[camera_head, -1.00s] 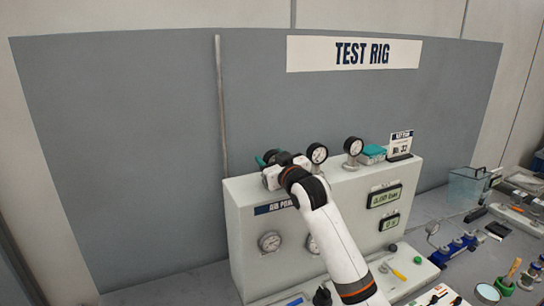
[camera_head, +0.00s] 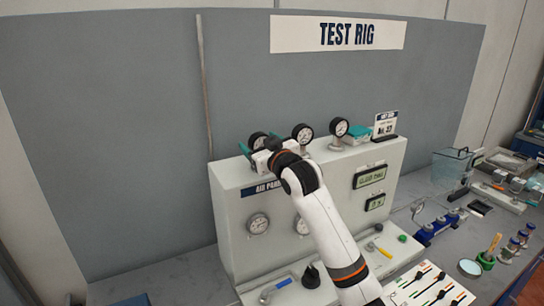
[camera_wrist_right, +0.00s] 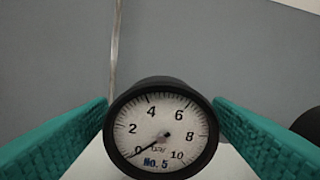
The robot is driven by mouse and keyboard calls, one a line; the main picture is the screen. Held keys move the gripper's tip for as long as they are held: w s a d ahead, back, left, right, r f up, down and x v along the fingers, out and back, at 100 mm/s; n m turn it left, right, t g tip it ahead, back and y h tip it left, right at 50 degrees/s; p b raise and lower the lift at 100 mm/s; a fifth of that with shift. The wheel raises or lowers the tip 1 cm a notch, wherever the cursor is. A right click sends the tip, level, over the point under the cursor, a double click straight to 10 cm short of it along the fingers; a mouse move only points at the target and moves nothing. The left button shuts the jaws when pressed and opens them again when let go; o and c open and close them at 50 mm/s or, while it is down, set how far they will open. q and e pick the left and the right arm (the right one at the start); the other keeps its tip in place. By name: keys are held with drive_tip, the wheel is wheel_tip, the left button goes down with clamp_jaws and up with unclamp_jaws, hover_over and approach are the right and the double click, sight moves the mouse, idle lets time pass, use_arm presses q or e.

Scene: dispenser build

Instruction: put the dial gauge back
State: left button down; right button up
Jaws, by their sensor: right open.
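A black-rimmed dial gauge with a white face, marked "No. 5", fills the middle of the right wrist view (camera_wrist_right: 160,128). In the head view the dial gauge (camera_head: 258,140) shows on top of the test rig cabinet (camera_head: 228,205), at its left end, partly hidden by my right arm. My right gripper (camera_head: 258,147) is open. Its two teal fingers stand on either side of the gauge, with narrow gaps seen in the wrist view. The gauge's lower part and stem are hidden. My left gripper is not in view.
Two similar gauges stand right of the gripper on the cabinet top, a near one (camera_head: 302,132) and a farther one (camera_head: 340,128). A teal item (camera_head: 358,132) and a small sign card (camera_head: 385,124) stand beyond them. The bench at right holds a clear bin (camera_head: 451,165) and several tools.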

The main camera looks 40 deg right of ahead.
drive_tip(key=b+v, duration=0.3)
drive_tip(key=v, duration=0.7)
drive_tip(key=shift+r, duration=0.1)
